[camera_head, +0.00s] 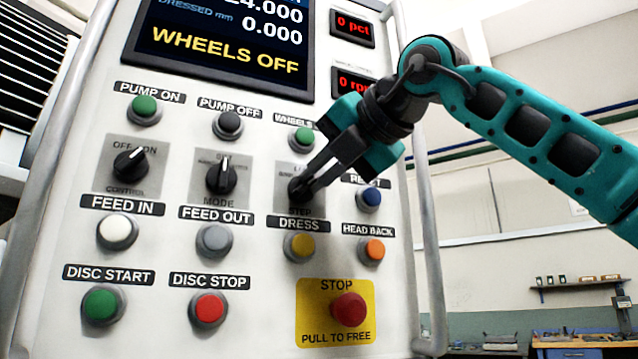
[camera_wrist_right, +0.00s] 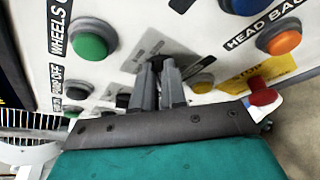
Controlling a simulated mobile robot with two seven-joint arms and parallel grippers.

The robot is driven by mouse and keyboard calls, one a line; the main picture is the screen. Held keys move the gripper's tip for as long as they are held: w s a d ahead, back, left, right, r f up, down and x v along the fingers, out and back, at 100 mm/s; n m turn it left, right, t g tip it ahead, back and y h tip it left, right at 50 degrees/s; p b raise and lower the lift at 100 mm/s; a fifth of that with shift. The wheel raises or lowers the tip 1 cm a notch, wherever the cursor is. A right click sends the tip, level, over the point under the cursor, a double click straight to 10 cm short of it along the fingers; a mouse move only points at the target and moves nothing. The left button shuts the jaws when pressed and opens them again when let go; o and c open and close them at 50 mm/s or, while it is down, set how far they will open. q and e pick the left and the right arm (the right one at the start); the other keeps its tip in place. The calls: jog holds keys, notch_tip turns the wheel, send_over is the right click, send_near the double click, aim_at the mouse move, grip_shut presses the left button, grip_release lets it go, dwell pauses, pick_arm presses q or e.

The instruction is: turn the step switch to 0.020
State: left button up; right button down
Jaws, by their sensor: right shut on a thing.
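The step switch (camera_head: 299,191) is a black rotary knob on a grey plate, in the middle row of the panel's knobs, right of the mode switch. My right gripper (camera_head: 305,187) reaches in from the upper right and is shut on this knob. In the right wrist view the two fingers of the gripper (camera_wrist_right: 160,68) point at the grey step plate (camera_wrist_right: 150,45) and hide most of the knob. The scale marks and the knob's pointer are too covered to read. My left gripper is not in view.
Nearby are the green WHEELS button (camera_head: 303,137), the yellow DRESS button (camera_head: 299,246), the blue button (camera_head: 369,197) and the red STOP button (camera_head: 348,309). The mode switch (camera_head: 221,177) is to the left. The display (camera_head: 225,40) reads WHEELS OFF.

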jog(key=shift+f+m+y+b, duration=0.15)
jog(key=shift+m+y+b, duration=0.15)
jog(key=shift+b, duration=0.05)
dwell(0.4)
jog(key=c, duration=1.2)
grip_release()
jog(key=shift+w, duration=0.1)
jog(key=shift+d, duration=0.1)
jog(key=b+v, duration=0.1)
jog(key=v, duration=1.2)
